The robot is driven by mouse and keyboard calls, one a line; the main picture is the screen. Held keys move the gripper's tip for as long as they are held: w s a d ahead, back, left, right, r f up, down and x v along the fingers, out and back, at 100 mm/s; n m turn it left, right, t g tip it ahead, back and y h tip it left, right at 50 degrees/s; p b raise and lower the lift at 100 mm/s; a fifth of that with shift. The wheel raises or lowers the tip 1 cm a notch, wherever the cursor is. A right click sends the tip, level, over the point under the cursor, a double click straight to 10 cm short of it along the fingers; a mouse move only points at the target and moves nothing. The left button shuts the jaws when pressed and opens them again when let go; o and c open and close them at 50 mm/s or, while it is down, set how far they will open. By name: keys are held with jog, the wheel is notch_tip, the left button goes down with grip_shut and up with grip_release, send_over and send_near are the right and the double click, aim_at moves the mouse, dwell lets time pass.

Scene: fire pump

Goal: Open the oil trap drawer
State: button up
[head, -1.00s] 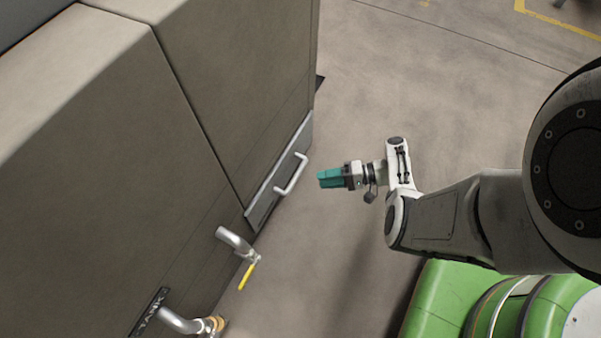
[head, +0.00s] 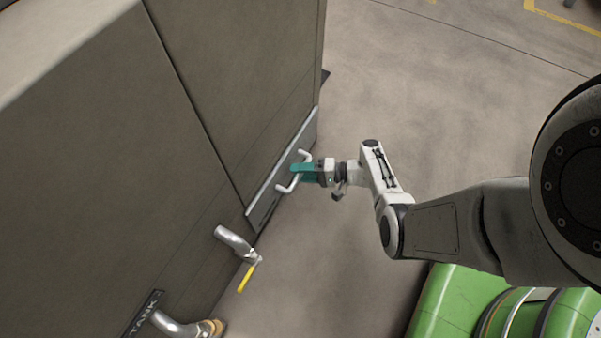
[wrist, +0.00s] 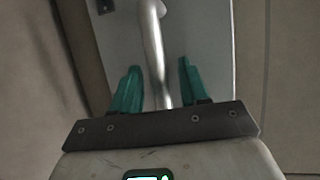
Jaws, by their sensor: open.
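The oil trap drawer (head: 268,196) is a low grey metal front at the base of the brown cabinet, and it sits flush there. Its white bar handle (head: 284,190) is partly hidden by my gripper in the head view. My gripper (head: 297,172) has teal fingers and is at the middle of the handle. In the wrist view, the handle (wrist: 153,55) runs between the two fingers of my open gripper (wrist: 156,90). Gaps show between the bar and the fingers there. The drawer front (wrist: 200,30) shows behind them.
A metal pipe with a yellow lever (head: 246,278) sticks out left of the drawer, low on the cabinet (head: 110,150). Another pipe (head: 175,325) is below it, near a TANK label (head: 146,312). The floor (head: 430,100) to the right is clear.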

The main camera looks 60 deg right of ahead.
jog(key=shift+w+a, duration=0.1)
jog(key=shift+w, duration=0.05)
grip_shut()
dwell(0.4)
